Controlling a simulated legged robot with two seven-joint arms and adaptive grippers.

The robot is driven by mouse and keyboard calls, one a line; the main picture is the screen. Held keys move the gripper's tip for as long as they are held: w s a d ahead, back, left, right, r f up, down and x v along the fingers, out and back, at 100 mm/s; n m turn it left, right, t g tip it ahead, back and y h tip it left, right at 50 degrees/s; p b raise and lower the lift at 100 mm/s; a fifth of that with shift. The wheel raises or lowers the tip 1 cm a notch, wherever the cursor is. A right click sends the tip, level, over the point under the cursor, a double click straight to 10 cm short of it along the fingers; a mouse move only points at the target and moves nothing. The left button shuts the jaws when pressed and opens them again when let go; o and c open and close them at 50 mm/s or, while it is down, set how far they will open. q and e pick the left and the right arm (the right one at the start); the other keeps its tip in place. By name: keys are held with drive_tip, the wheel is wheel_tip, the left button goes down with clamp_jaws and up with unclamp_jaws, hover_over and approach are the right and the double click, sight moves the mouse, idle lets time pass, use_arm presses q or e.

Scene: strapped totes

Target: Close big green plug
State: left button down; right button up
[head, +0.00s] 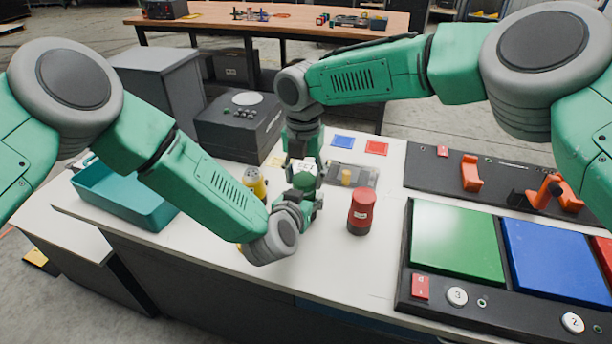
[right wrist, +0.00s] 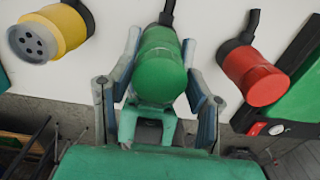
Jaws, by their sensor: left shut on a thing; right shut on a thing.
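The big green plug (head: 306,181) is between my two grippers over the white worktop, in the middle of the head view. It is mostly covered there. In the right wrist view the green plug (right wrist: 162,60) shows its rounded green body, with grey fingers on both sides. My right gripper (head: 302,160) points down from above and is shut on it. My left gripper (head: 303,204) comes in from the near left, low by the plug, and is shut on its near part. Where the plug's parts meet is hidden by the fingers.
A yellow plug (head: 255,183) stands left of the grippers and a red plug (head: 361,212) stands right. A teal bin (head: 122,199) is at the left. A dark box (head: 240,127) stands behind. A panel with a green plate (head: 457,243) and a blue plate (head: 556,260) lies right.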

drive_tip(key=shift+a+f, duration=0.1)
drive_tip(key=shift+f, duration=0.1)
drive_tip(key=shift+f, duration=0.35)
drive_tip(key=m, duration=0.6)
drive_tip(key=shift+m, duration=0.4)
drive_tip(key=m, duration=0.5)
drive_tip(key=shift+s, duration=0.1)
drive_tip(key=m, duration=0.7)
drive_tip(key=shift+m, duration=0.4)
drive_tip(key=m, duration=0.6)
drive_tip(key=shift+a, duration=0.1)
